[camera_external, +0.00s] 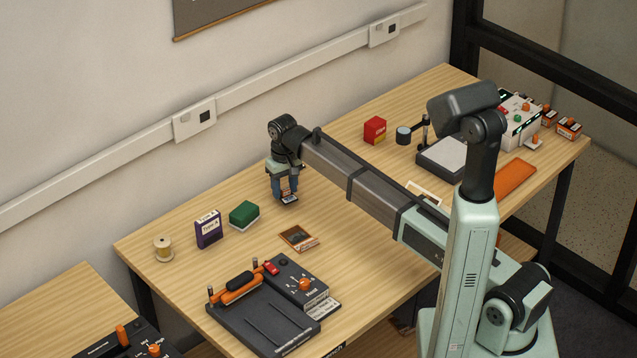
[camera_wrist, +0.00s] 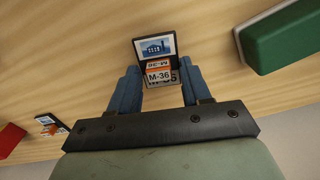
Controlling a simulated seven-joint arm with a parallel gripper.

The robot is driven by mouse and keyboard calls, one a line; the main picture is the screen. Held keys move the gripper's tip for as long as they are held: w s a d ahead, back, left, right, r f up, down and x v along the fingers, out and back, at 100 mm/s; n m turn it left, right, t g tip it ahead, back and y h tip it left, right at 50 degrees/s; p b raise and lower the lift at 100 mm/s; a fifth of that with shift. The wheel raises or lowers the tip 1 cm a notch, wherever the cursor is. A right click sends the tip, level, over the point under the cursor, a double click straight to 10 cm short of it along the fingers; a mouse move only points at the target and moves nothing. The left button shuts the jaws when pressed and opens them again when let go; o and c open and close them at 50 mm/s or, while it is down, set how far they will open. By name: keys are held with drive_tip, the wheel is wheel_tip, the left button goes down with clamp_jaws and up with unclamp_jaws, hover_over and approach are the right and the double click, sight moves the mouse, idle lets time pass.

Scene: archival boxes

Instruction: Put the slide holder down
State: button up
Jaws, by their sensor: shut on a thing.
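The slide holder (camera_wrist: 155,47) is a small framed piece with a blue picture and a label reading M-36. My gripper (camera_wrist: 157,88) is shut on it, with one blue finger on each side in the wrist view. In the external view my gripper (camera_external: 285,192) points down at the back middle of the table, and the slide holder (camera_external: 289,200) shows small at its fingertips. I cannot tell whether it touches the table or hangs just above it.
A green block (camera_external: 244,214) and a purple box (camera_external: 208,229) stand to the left, with a thread spool (camera_external: 163,249) beyond. A brown framed slide (camera_external: 298,238) lies in front. A black device (camera_external: 270,310) fills the front left; a red box (camera_external: 375,130) stands right. Bare wood surrounds the gripper.

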wheel_tip(320, 180, up, 8)
drive_tip(key=shift+d+f, duration=0.1)
drive_tip(key=shift+f, duration=0.05)
drive_tip(key=w+d+r+m, duration=0.1)
drive_tip(key=w+d+m, duration=0.1)
drive_tip(key=w+d, duration=0.55)
drive_tip(key=s+d+m, duration=0.1)
drive_tip(key=s+d, duration=0.1)
drive_tip(key=d, duration=0.9)
drive_tip(key=s+d+m, duration=0.1)
drive_tip(key=s+d, duration=0.1)
drive_tip(key=d, duration=0.9)
drive_tip(key=s+d+n, duration=0.4)
drive_tip(key=s+n, duration=0.2)
drive_tip(key=s, duration=0.1)
drive_tip(key=shift+s+f, duration=0.2)
drive_tip(key=shift+f, duration=5)
drive_tip(key=shift+f, duration=0.1)
drive_tip(key=o, duration=1)
